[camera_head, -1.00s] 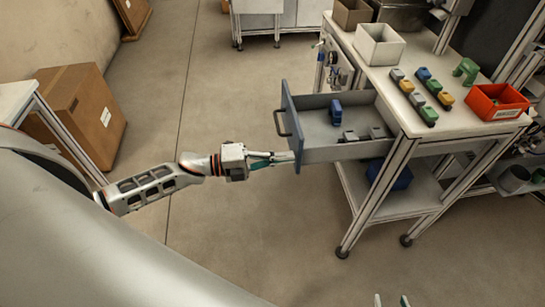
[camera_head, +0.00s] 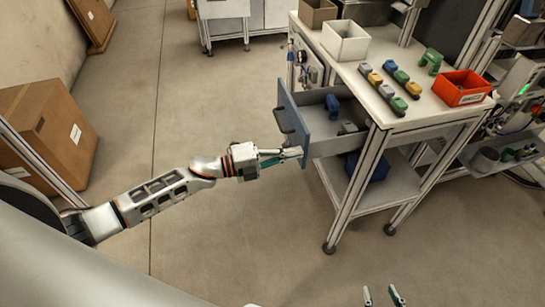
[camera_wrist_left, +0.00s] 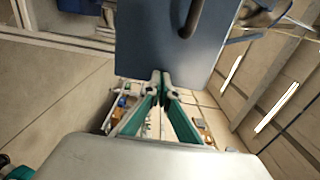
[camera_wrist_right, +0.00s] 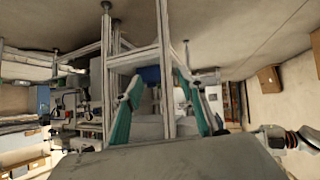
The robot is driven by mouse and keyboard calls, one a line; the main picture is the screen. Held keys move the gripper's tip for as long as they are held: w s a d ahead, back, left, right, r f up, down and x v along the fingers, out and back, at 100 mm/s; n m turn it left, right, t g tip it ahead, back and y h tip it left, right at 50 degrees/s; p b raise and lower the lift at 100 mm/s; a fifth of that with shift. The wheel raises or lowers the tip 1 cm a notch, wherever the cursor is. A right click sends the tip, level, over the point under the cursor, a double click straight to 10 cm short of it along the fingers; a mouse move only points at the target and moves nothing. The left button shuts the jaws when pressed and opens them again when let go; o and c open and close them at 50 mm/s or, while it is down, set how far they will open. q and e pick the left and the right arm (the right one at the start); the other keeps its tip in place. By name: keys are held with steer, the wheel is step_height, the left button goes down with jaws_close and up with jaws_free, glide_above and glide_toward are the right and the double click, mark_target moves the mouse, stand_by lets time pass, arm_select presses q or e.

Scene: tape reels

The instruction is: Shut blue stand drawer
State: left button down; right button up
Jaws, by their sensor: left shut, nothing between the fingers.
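The stand's drawer has a blue-grey front (camera_head: 297,118) with a dark handle (camera_head: 284,119) and is partly out of the stand. A blue block (camera_head: 332,106) and grey pieces (camera_head: 349,127) lie inside. My left gripper (camera_head: 298,152) is shut and empty, with its tips at the lower near corner of the drawer front. In the left wrist view, its fingertips (camera_wrist_left: 161,80) meet at the edge of the drawer front (camera_wrist_left: 150,40), below the handle (camera_wrist_left: 191,20); contact looks likely. My right gripper (camera_head: 383,294) is open and empty at the bottom of the head view.
The stand's white top (camera_head: 400,115) holds a white bin (camera_head: 345,42), a red bin (camera_head: 462,87), a green piece (camera_head: 431,60) and several coloured blocks. A blue container (camera_head: 370,166) sits on the lower shelf. The floor between is clear.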

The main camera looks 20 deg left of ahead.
mark_target(342, 143)
arm_select(q)
steer(key=b+x, duration=0.2)
steer(key=x, duration=1.2)
steer(key=shift+w+d, duration=0.2)
steer(key=shift+d, duration=0.15)
steer(key=shift+w+d, duration=0.15)
steer(key=shift+d, duration=0.05)
steer(key=shift+a, duration=0.15)
